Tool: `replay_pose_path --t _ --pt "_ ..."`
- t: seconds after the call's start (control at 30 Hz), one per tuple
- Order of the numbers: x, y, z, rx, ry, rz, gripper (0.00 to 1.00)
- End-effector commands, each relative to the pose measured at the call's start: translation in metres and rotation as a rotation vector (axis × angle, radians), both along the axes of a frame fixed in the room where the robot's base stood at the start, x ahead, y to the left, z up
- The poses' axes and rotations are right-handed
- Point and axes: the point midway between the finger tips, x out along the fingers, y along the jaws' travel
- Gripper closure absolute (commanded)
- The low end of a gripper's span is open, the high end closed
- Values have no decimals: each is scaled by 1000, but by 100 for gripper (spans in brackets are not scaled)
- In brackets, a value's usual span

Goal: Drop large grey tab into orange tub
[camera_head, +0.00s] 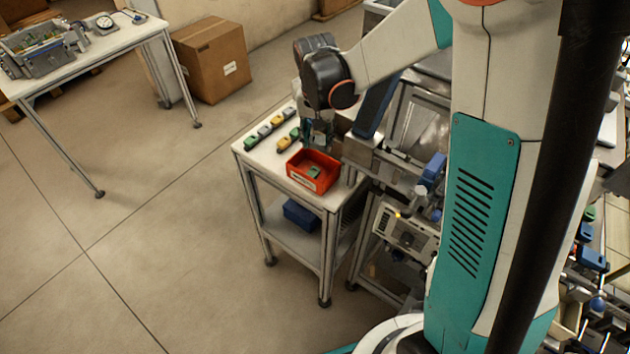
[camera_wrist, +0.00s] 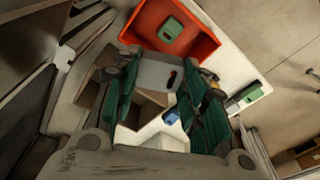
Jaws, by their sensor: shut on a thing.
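The orange tub (camera_head: 309,184) stands at the front of the small white-topped table, with a green tab (camera_head: 314,171) inside. In the wrist view the tub (camera_wrist: 209,44) lies just beyond my fingertips, its green tab (camera_wrist: 170,30) in plain sight. My gripper (camera_head: 320,138) is above the table behind the tub. In the wrist view my gripper (camera_wrist: 160,88) has its teal fingers shut on the large grey tab (camera_wrist: 155,72), a pale grey block with a dark slot. The tab appears outside the tub's near wall. Its lower side is hidden, and its height over the table is unclear.
Several small tabs, such as a green one (camera_head: 251,141) and a yellow one (camera_head: 284,145), stand left of my gripper on the table (camera_head: 305,203). A blue bin (camera_head: 300,214) sits on the lower shelf. Machinery (camera_head: 405,229) crowds the right; open floor lies left.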

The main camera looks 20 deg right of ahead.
Motion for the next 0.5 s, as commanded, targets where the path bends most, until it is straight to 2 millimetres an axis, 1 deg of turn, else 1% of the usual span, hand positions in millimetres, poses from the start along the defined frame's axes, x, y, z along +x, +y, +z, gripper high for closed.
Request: replay_pose_path --t 0.27,0.5 --pt "-1 -1 -15 0 0 0 72" --pt "-1 -1 -43 0 0 0 72"
